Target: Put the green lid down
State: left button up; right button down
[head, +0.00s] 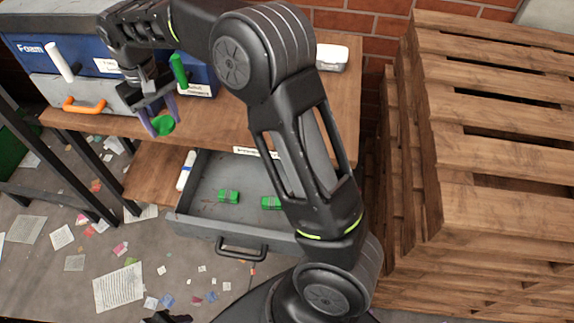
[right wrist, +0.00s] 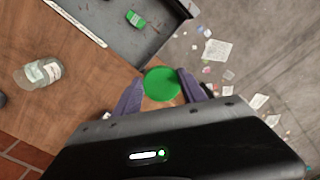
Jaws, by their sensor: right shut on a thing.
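The green lid (head: 163,125) is a round disc between the purple fingers of my right gripper (head: 160,118), near the front edge of the wooden table. It also shows in the right wrist view (right wrist: 160,84), with one finger on each side. My right gripper is shut on the lid and holds it over or beside the table edge; the exact height is hard to tell. My left gripper cannot be made out in either view.
An open grey drawer (head: 212,207) under the tabletop (head: 235,118) holds green blocks (head: 228,196). A blue box (head: 70,57) stands behind the gripper. A clear bottle (right wrist: 38,73) is on the wood. Wooden pallets (head: 500,150) stand at right. Paper scraps litter the floor.

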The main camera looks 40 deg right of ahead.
jog(key=shift+s+d, duration=0.1)
jog(key=shift+d, duration=0.2)
pick_arm(q)
jog(key=shift+d, duration=0.25)
pick_arm(e)
jog(key=shift+a, duration=0.1)
pick_arm(q)
jog(key=shift+o, duration=0.7)
jog(key=shift+f, duration=0.1)
pick_arm(e)
jog(key=shift+f, duration=0.1)
pick_arm(q)
jog(key=o, duration=0.6)
notch_tip(320, 180, down, 7)
jog(key=b, duration=0.6)
jog(key=shift+b, duration=0.4)
jog(key=shift+o, duration=1.3)
notch_tip(320, 180, down, 4)
jog(key=b, duration=0.4)
jog(key=shift+f+b, duration=0.2)
jog(key=shift+b, duration=0.1)
jog(key=shift+r, duration=0.15)
pick_arm(e)
jog(key=s+d+f+m, duration=0.8)
jog(key=s+d+m, duration=0.3)
jog(key=d, duration=0.1)
jog(key=shift+s+f, duration=0.3)
jog(key=shift+s, duration=0.1)
